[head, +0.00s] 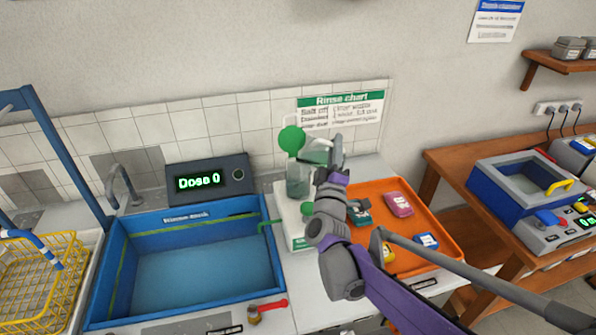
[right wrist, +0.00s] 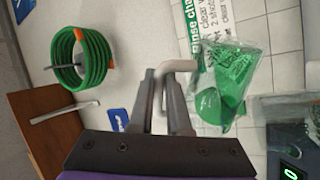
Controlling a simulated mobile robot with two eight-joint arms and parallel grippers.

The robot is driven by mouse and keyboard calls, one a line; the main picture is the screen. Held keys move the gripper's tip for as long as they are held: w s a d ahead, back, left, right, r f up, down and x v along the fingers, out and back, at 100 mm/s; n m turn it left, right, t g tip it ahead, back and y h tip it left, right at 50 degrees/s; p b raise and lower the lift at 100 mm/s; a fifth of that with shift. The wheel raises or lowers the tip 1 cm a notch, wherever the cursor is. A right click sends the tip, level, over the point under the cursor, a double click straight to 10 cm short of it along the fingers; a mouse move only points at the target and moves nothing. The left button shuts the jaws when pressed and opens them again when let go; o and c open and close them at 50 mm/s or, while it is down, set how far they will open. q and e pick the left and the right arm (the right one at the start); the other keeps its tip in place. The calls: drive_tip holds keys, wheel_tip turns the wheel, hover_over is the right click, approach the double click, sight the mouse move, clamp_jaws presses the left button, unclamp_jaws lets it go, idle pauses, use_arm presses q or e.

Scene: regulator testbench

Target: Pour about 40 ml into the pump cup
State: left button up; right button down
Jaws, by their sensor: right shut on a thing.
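My right gripper (head: 337,155) is shut on the pale handle (right wrist: 178,66) of a clear, green-tinted jug (head: 316,151). In the right wrist view the jug (right wrist: 232,82) extends to the right of the fingers; its liquid level cannot be told. In the head view the jug is raised just above and beside a translucent cup (head: 298,181), which stands on a white pump base (head: 297,229) with a green disc (head: 292,139) at its top. I cannot tell whether jug and cup touch, and no stream shows. The dose display (head: 200,181) reads 0. My left gripper is out of view.
A blue rinse sink (head: 276,262) lies left of the pump. An orange tray (head: 448,262) with several small coloured packets lies to the right, partly behind my right arm. A red-handled valve (head: 268,308) sits at the sink's front. A yellow basket (head: 62,275) is far left.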

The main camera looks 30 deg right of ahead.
drive_tip(key=shift+w+a+n, duration=0.2)
drive_tip(key=shift+a+n, duration=0.05)
drive_tip(key=shift+n, duration=0.15)
drive_tip(key=shift+s+d, duration=0.1)
drive_tip(key=shift+s, duration=0.15)
drive_tip(key=shift+s+d, duration=0.15)
drive_tip(key=shift+s, duration=0.05)
idle(0.3)
drive_tip(key=shift+s+d+t, duration=0.15)
drive_tip(key=shift+d+t, duration=0.15)
drive_tip(key=m+g, duration=0.1)
drive_tip(key=m, duration=0.1)
drive_tip(key=d+f+m+g+h, duration=0.1)
drive_tip(key=m, duration=0.2)
drive_tip(key=s+d+f+m, duration=0.1)
drive_tip(key=m, duration=0.1)
drive_tip(key=shift+g, duration=0.4)
idle(1.4)
